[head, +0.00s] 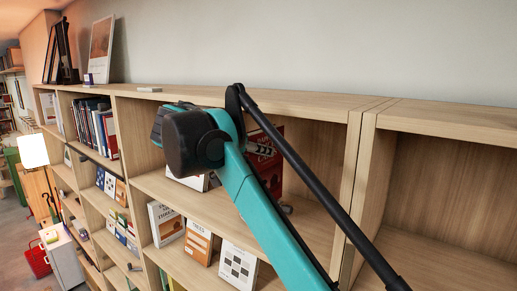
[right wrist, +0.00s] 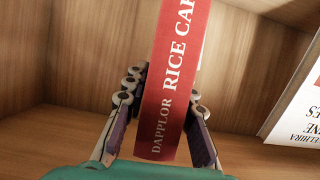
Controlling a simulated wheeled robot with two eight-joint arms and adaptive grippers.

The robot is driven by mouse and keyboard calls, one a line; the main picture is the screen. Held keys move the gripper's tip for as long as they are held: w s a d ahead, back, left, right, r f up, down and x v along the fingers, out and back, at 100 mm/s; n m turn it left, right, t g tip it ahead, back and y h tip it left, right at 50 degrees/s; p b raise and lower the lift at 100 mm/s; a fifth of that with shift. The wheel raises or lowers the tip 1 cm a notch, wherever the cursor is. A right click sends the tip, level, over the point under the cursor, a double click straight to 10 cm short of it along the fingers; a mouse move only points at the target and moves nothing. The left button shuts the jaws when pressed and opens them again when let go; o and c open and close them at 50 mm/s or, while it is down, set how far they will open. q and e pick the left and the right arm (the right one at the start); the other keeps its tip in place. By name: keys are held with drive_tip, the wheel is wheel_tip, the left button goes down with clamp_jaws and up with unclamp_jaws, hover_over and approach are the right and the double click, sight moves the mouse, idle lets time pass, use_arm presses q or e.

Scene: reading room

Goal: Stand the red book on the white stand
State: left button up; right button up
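The red book (head: 268,165) is in an upper shelf compartment, partly hidden by my right arm. In the right wrist view, the spine of the red book (right wrist: 172,85) faces me, with white lettering. My right gripper (right wrist: 168,85) has a finger on each side of the spine, close against it, and looks shut on the book. In the head view, my right gripper (head: 262,149) is at the book's front. A small flat whitish block (head: 149,89) lies on the shelf top; I cannot tell whether it is the white stand. My left gripper is not in view.
A white book (head: 196,181) is left of the red book in that compartment; a white book also shows in the right wrist view (right wrist: 298,105). Several books (head: 164,222) stand below. A framed picture (head: 101,48) leans on the shelf top. The compartment at right (head: 450,240) looks empty.

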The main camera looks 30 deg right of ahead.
drive_tip(key=o, duration=0.4)
drive_tip(key=shift+w+d, duration=0.1)
drive_tip(key=shift+d, duration=0.15)
drive_tip(key=shift+c, duration=0.2)
drive_tip(key=shift+a, duration=0.2)
drive_tip(key=v, duration=1.2)
drive_tip(key=shift+r+b, duration=0.3)
drive_tip(key=shift+b, duration=0.15)
